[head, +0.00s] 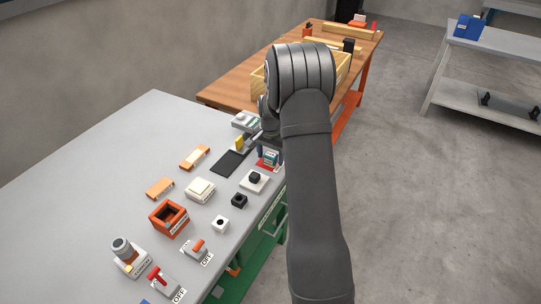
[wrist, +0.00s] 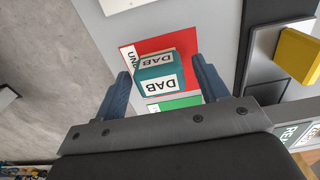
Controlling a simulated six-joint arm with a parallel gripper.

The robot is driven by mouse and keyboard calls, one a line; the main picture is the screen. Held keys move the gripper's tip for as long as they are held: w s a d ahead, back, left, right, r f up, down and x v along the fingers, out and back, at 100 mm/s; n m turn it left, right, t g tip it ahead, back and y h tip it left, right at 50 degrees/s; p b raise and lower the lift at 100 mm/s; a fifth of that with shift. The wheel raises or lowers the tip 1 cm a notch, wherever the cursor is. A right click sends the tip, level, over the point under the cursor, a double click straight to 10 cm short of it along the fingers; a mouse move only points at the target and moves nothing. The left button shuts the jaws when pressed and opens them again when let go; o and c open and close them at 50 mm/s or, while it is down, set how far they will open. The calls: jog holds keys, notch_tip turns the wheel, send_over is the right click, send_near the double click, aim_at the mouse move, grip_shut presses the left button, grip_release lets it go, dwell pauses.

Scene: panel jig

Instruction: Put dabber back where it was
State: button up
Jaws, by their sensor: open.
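The dabber is a teal block with white DAB labels (wrist: 157,75). In the wrist view it sits on or just over a red patch (wrist: 184,44) with a partly hidden label, close to a green patch (wrist: 180,102). It also shows small in the head view (head: 271,157), beside my arm. My gripper (wrist: 161,66) is open, with one blue finger on each side of the dabber. Gaps show between the fingers and the block, most clearly on the right. I cannot tell whether the block's underside touches the patch.
A yellow block (wrist: 299,54) stands by a dark pad (head: 230,163), near my gripper's right side in the wrist view. The grey bench (head: 90,170) holds an orange open box (head: 168,222), switches and small blocks. My arm hides part of the wooden table (head: 225,93).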

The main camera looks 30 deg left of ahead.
aim_at(270, 154)
notch_tip(270, 154, up, 12)
jog(key=shift+r, duration=0.15)
dwell(0.3)
notch_tip(270, 154, down, 12)
jog(key=shift+f, duration=0.15)
notch_tip(270, 154, up, 3)
jog(key=shift+f, duration=0.2)
jog(key=shift+r, duration=0.8)
